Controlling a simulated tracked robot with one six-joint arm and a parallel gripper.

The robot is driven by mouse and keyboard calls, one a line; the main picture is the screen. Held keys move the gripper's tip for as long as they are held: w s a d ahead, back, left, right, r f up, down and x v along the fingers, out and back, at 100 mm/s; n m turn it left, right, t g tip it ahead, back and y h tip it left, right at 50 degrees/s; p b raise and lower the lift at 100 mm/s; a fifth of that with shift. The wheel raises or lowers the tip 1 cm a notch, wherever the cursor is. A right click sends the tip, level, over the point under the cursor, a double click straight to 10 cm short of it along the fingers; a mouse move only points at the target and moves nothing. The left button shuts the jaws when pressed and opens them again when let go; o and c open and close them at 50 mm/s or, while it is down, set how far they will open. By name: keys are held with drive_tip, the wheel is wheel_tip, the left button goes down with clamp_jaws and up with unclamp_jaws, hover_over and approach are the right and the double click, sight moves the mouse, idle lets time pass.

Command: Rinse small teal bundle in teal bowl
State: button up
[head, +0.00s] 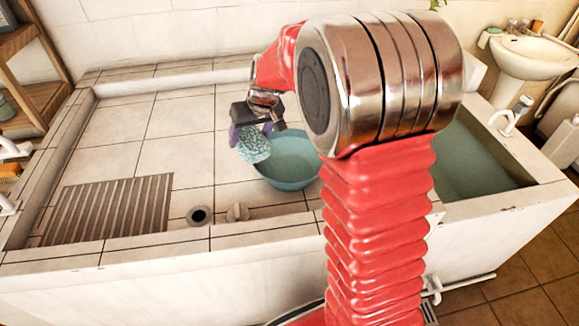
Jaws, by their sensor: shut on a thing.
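The small teal bundle (253,147) hangs from my gripper (251,131), a patterned teal and white cloth. My gripper is shut on its upper part, with purple fingers on either side. The teal bowl (287,175) stands on the tiled basin floor, just right of the bundle. The bundle overlaps the bowl's left rim in the picture; I cannot tell whether it touches it or is in front of it. My arm hides the right part of the bowl. The inside of the bowl looks teal, and part of it is hidden by the bundle and my gripper.
A slatted grate (110,208) lies at the left of the tiled basin, with a drain hole (199,216) and a small beige plug-like thing (237,212) near the front wall. A water-filled trough (470,165) is on the right. The tiles behind the bowl are clear.

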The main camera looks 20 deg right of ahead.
drive_tip(key=shift+s+a, duration=0.15)
drive_tip(key=shift+a, duration=1.35)
drive_tip(key=shift+s+a, duration=0.15)
drive_tip(key=shift+a, duration=1.3)
drive_tip(key=shift+d, duration=0.15)
drive_tip(key=shift+w+d, duration=0.15)
drive_tip(key=shift+d, duration=1.3)
drive_tip(key=shift+w+d, duration=0.15)
drive_tip(key=shift+d, duration=1.25)
drive_tip(key=shift+a, duration=0.1)
drive_tip(key=shift+s+a, duration=0.15)
drive_tip(key=shift+a, duration=1.3)
drive_tip(key=shift+s+a, duration=0.15)
drive_tip(key=shift+a, duration=1.3)
drive_tip(key=shift+w+d, duration=0.15)
drive_tip(key=shift+d, duration=1.35)
drive_tip(key=shift+w+d, duration=0.15)
drive_tip(key=shift+d, duration=1.35)
drive_tip(key=shift+a, duration=0.1)
drive_tip(key=shift+s+a, duration=0.15)
drive_tip(key=shift+a, duration=1.3)
drive_tip(key=shift+s+a, duration=0.15)
drive_tip(key=shift+a, duration=1.3)
